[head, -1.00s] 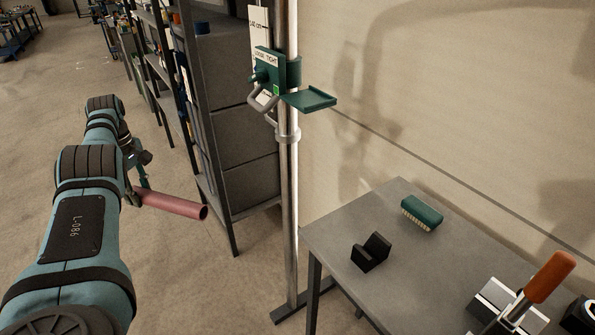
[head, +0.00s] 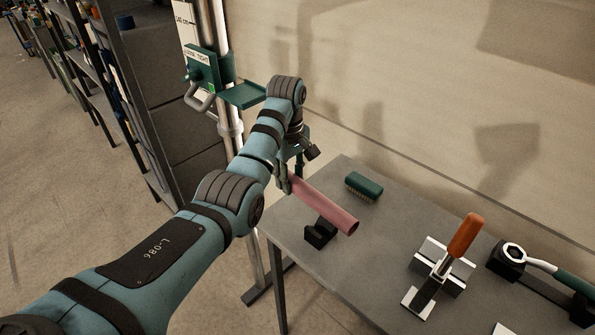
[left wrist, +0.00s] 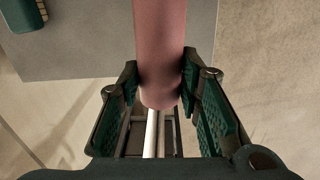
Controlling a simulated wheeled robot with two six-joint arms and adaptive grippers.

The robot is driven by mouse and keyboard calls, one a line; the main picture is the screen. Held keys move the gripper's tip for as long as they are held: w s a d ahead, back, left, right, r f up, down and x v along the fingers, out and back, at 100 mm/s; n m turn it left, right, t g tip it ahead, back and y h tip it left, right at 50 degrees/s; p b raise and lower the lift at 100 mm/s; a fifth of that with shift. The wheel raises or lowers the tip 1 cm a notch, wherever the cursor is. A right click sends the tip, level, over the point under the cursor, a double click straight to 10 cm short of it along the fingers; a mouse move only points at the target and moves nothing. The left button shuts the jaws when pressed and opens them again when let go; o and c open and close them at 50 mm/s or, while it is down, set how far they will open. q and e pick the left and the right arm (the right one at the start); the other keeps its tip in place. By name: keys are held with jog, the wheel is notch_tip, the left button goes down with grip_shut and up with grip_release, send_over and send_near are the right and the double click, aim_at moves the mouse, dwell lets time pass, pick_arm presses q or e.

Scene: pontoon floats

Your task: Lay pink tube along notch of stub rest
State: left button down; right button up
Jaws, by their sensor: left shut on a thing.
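The pink tube (head: 324,203) is held by one end in my left gripper (head: 284,178), and its free end points to the right and toward the front of the table. In the left wrist view the tube (left wrist: 160,45) sits between the two green-padded fingers (left wrist: 160,90). The black stub rest (head: 318,236) stands on the grey table near its left edge. The tube passes over the rest in the head view and hides part of its notch. I cannot tell whether they touch. My right gripper is not in view.
On the grey table (head: 385,225) lies a green brush (head: 364,186) behind the tube. A clamp with an orange handle (head: 463,236) and a ring-ended tool (head: 514,252) stand to the right.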

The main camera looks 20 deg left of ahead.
aim_at(297, 188)
pick_arm(q)
jog(key=shift+s+d+r, duration=0.2)
jog(key=shift+d+r, duration=0.35)
jog(key=shift+d, duration=0.35)
jog(key=shift+s+d+r+n, duration=0.1)
jog(key=shift+s+r+n, duration=0.05)
jog(key=shift+r+n, duration=0.15)
jog(key=shift+f, duration=0.1)
jog(key=shift+a, duration=0.2)
jog(key=shift+f, duration=0.1)
jog(key=shift+d+f, duration=0.2)
jog(key=shift+f, duration=1.15)
jog(key=shift+a+f, duration=0.1)
jog(key=shift+f, duration=0.5)
jog(key=shift+f+b, duration=0.5)
jog(key=shift+f, duration=1.85)
